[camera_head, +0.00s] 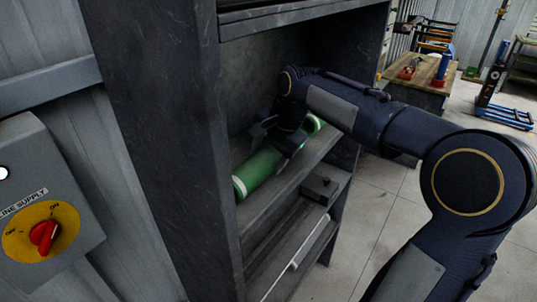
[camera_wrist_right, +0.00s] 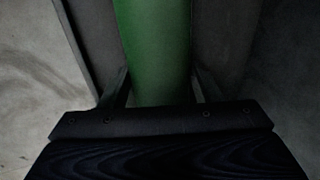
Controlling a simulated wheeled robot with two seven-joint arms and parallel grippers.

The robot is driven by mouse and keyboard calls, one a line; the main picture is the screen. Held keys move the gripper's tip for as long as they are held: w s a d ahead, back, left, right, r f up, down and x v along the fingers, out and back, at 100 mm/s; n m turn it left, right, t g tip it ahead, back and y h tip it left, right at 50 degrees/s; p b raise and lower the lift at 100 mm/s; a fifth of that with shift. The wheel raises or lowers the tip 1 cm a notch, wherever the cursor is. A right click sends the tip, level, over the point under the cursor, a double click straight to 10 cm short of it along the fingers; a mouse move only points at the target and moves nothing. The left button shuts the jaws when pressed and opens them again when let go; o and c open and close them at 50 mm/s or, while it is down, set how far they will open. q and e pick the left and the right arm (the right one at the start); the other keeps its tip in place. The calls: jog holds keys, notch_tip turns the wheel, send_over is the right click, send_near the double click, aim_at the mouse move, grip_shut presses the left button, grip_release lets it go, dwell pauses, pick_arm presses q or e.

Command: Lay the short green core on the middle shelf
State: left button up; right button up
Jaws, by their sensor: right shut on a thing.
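The short green core (camera_head: 258,170) is a green cylinder with pale ends, lying lengthwise at the level of the middle shelf (camera_head: 291,181) inside a dark cabinet. My right gripper (camera_head: 285,143) reaches in from the right and is shut on the core from above. In the right wrist view the core (camera_wrist_right: 153,50) runs up between the two fingers of my right gripper (camera_wrist_right: 158,88). The core's underside is hidden, so I cannot tell whether it touches the shelf. My left gripper is not in view.
The cabinet's side wall (camera_head: 165,120) stands close at the left. A lower shelf holds a small dark box (camera_head: 320,188), and a pale rod (camera_head: 298,248) lies below. A wall switch box (camera_head: 45,228) is at the far left.

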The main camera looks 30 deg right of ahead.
aim_at(269, 152)
jog(key=o, duration=1.3)
jog(key=shift+f, duration=0.1)
jog(key=v, duration=0.7)
jog(key=s+a+f+n, duration=0.3)
jog(key=s+f+n, duration=0.1)
jog(key=s, duration=0.3)
jog(key=s+a+f+n+t+y, duration=0.1)
jog(key=s+a+f+n, duration=0.3)
jog(key=s+f, duration=0.3)
jog(key=s+a+f+n+t+y, duration=0.1)
jog(key=s+a+f+n, duration=0.3)
jog(key=s+f, duration=0.1)
jog(key=shift+s+f, duration=0.15)
jog(key=shift+s, duration=0.3)
jog(key=shift+s+f, duration=0.2)
jog(key=shift+s, duration=0.25)
